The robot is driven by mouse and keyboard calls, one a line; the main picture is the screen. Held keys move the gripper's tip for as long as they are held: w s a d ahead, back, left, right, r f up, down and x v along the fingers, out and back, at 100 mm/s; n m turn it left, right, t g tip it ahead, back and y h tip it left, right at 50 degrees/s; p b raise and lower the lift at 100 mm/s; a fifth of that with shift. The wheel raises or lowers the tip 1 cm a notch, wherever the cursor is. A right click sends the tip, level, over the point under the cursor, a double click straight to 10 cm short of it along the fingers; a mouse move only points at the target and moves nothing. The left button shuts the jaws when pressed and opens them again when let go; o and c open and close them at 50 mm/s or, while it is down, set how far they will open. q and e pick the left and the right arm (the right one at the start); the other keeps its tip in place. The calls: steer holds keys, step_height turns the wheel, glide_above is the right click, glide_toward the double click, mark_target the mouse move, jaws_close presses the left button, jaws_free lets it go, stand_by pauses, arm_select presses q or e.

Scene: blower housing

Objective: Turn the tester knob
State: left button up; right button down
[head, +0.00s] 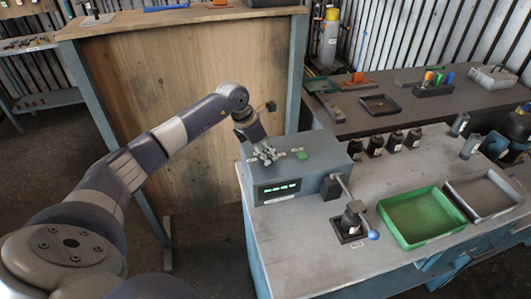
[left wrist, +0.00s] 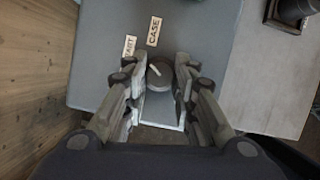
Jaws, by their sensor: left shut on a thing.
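The tester (head: 320,172) is a grey-blue box with a lit green display (head: 278,188) on its front, standing on the bench's left part. My left gripper (head: 266,156) reaches down onto the tester's top from the left. In the left wrist view the tester knob (left wrist: 160,74) is a dark round knob with a pale pointer mark, tilted toward the upper left. My left gripper (left wrist: 160,82) is shut on it, one finger on each side. In the head view the fingers hide the knob. My right gripper is not in view.
A green button (head: 301,155) sits beside the gripper on the tester. A lever with a blue ball (head: 373,235) stands in front of the tester. A green tray (head: 400,239) and a grey tray (head: 453,197) lie to the right. A wooden panel (head: 190,110) rises behind my left arm.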

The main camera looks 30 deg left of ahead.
arm_select(q)
steer(key=n+y+b, duration=0.1)
steer(key=n, duration=0.2)
steer(key=shift+d+t, duration=0.1)
steer(key=shift+t, duration=0.2)
steer(key=n+y+b, duration=0.1)
steer(key=n, duration=0.1)
steer(key=shift+d+n, duration=0.1)
steer(key=shift+n, duration=0.2)
steer(key=n+y+b, duration=0.1)
steer(key=n, duration=0.1)
steer(key=n+b, duration=0.1)
steer(key=n, duration=0.1)
steer(key=n+y+b, duration=0.1)
steer(key=n+b, duration=0.1)
steer(key=shift+w+d+y, duration=0.15)
steer(key=shift+d+y, duration=0.1)
steer(key=shift+y, duration=0.05)
steer(key=n+g+y+b, duration=0.1)
steer(key=n+b, duration=0.1)
steer(key=n, duration=0.3)
steer(key=shift+d, duration=0.1)
steer(key=shift+w+r+n+g+y+b, duration=0.1)
steer(key=shift+n+g+y+b, duration=0.3)
steer(key=shift+n, duration=0.65)
steer(key=shift+w+r+n+g+y+b, duration=0.1)
steer(key=shift+n+g+y+b, duration=0.1)
steer(key=shift+n+g+b, duration=0.65)
steer(key=shift+n+t, duration=0.25)
steer(key=shift+n, duration=0.05)
